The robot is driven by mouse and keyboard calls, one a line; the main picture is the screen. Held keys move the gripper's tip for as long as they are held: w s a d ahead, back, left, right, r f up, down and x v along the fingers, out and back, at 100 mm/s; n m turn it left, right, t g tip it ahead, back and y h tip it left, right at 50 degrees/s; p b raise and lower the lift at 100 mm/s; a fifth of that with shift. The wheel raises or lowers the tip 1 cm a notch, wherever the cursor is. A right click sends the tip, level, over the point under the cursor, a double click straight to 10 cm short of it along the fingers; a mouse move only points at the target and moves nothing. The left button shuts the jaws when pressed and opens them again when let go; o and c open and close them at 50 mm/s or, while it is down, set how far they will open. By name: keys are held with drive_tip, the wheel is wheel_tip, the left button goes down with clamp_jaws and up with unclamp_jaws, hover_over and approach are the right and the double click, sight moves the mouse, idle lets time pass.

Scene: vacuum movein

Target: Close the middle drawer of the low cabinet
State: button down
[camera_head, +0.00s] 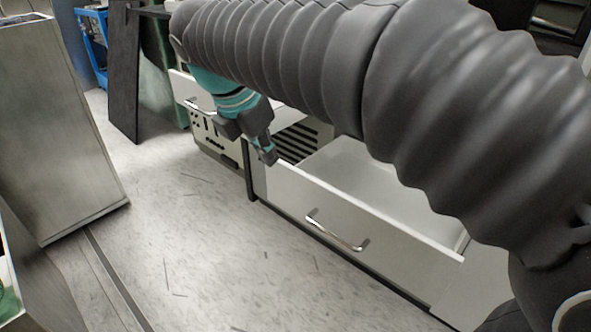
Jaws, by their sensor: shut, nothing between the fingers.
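A low cabinet stands at the centre right, largely hidden behind my arm. A white drawer (300,196) with a silver bar handle (335,232) is pulled out from it, and its pale inside shows behind the front panel. I cannot tell for sure whether this is the middle drawer. My gripper (270,158) is shut and empty, pointing down close to the left end of the drawer's top edge. I cannot tell whether it touches the panel. Another white panel with a handle (200,107) shows farther left, partly hidden by my gripper's wrist.
A tall grey panelled box (60,125) stands at the left. A dark board (124,75) and a blue crate (94,38) stand at the back left. A pale slotted unit (215,143) is beside the drawer. The speckled floor (200,240) in front is clear.

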drive_tip(key=b, duration=0.3)
hover_over(302, 188)
drive_tip(key=s+a, duration=0.1)
drive_tip(key=s, duration=0.1)
drive_tip(key=shift+f, duration=4.6)
drive_tip(key=shift+w+a, duration=0.1)
drive_tip(key=shift+a, duration=0.1)
